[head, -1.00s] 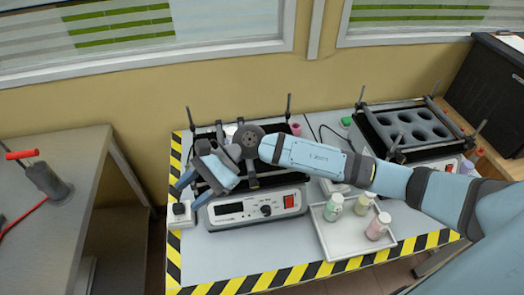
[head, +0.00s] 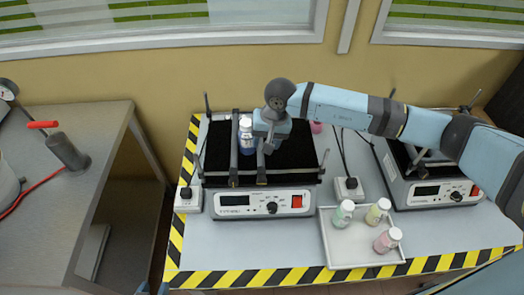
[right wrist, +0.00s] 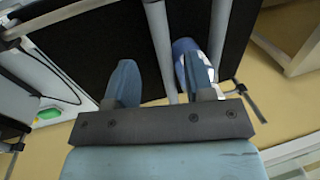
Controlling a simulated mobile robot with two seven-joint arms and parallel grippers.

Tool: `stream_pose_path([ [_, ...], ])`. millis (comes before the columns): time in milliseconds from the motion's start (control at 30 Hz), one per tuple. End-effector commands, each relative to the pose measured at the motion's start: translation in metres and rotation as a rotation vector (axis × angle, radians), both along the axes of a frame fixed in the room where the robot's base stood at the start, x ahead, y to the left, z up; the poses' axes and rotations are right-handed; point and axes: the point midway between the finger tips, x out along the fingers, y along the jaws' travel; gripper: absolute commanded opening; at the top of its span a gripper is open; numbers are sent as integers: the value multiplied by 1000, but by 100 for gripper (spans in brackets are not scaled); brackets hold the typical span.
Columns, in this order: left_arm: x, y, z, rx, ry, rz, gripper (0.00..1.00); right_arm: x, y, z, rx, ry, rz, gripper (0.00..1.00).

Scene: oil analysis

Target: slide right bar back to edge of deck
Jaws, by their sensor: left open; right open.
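The shaker deck (head: 300,150) is a black platform on a white control unit, left of centre in the head view. Two dark bars cross it front to back: the left bar (head: 234,150) and the right bar (head: 262,176). A white-and-blue bottle (head: 246,135) stands between them. My right gripper (head: 268,148) is open, low over the right bar. In the right wrist view the right bar (right wrist: 158,40) runs between its blue fingers (right wrist: 156,80); contact cannot be told. A small part of my left gripper (head: 152,289) shows at the bottom edge.
A white tray (head: 345,252) with several capped bottles stands at the front right. A second shaker (head: 430,190) stands further right, partly behind my right arm. Upright posts (head: 326,160) rise at the deck's corners. Right of the bars the deck is bare.

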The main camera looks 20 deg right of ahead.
Motion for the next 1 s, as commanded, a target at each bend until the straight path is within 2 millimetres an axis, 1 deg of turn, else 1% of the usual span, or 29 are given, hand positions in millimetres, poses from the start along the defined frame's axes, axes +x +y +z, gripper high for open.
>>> stream_pose_path([
  [100,0,0,7,-1,0,1,43,0,5,-23,1,4,1,48],
  [200,0,-1,9,-1,0,1,43,1,8,-38,1,4,0,48],
  [300,0,-1,11,-1,0,0,43,2,11,-50,3,2,1,48],
  [500,0,-1,12,-2,0,0,43,3,12,-59,2,0,1,48],
  [733,0,-1,12,-3,-1,0,43,3,12,-60,2,0,1,48],
  [933,0,-2,12,-3,-1,0,43,3,12,-60,2,0,0,3],
  [967,0,-2,12,-3,-1,0,43,3,12,-60,2,0,0,0],
  [1000,0,-2,12,-3,-1,0,43,3,12,-60,2,0,0,0],
])
